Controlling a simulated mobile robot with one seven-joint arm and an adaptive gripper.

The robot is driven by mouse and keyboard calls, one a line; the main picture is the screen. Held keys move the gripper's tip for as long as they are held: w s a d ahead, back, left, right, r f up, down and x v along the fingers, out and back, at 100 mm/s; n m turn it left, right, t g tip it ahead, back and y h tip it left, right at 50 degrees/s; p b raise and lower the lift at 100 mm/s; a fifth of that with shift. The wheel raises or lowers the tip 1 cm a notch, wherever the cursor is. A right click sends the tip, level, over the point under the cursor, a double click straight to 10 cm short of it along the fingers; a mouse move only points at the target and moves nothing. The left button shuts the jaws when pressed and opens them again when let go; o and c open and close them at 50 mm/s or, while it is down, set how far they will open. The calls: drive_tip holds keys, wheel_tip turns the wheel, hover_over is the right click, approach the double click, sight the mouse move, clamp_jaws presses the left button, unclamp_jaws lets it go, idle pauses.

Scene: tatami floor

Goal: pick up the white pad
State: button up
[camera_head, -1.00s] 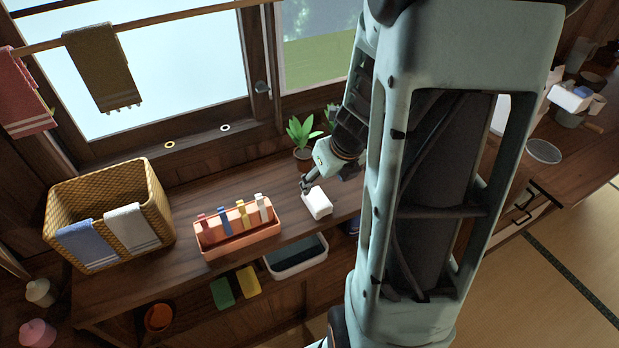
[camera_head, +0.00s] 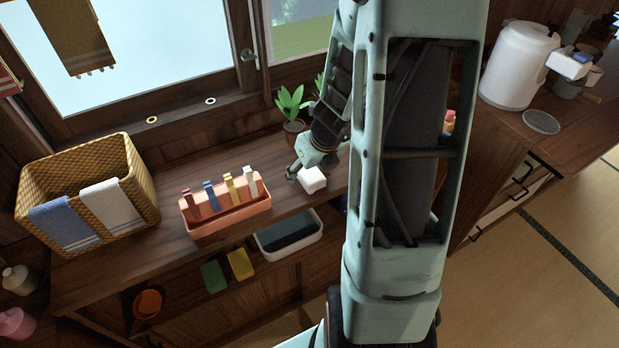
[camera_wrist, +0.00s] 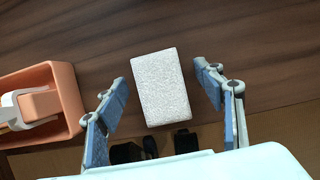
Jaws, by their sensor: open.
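The white pad (camera_wrist: 160,88) is a rough-textured block on the dark wooden counter, near its front edge. It also shows in the head view (camera_head: 312,180), right of the orange caddy. My gripper (camera_wrist: 162,90) is open in the wrist view, with one blue-grey finger on the left of the pad and one on the right.
An orange caddy (camera_head: 229,222) with several coloured clips stands left of the pad; its corner shows in the wrist view (camera_wrist: 68,98). A potted plant (camera_head: 292,105) stands behind. A wicker basket (camera_head: 140,170) is at far left. A grey-white tub (camera_head: 290,248) sits below the counter edge.

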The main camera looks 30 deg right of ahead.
drive_tip(key=shift+c, duration=0.6)
drive_tip(key=c, duration=1)
drive_tip(key=shift+r, duration=0.1)
drive_tip(key=shift+r+p, duration=0.3)
drive_tip(key=shift+r, duration=0.1)
wheel_tip(320, 180, up, 2)
drive_tip(key=shift+r+p, duration=0.15)
drive_tip(key=shift+p, duration=0.7)
drive_tip(key=shift+s+a+r+p, duration=0.7)
drive_tip(key=shift+a+r+p, duration=1)
drive_tip(key=shift+a, duration=0.55)
drive_tip(key=shift+s+a+r+p, duration=0.7)
drive_tip(key=shift+a+r+p, duration=0.9)
drive_tip(key=shift+a, duration=0.6)
drive_tip(key=shift+s+a+r+p, duration=0.7)
drive_tip(key=shift+a+r+p, duration=1)
drive_tip(key=shift+a, duration=0.55)
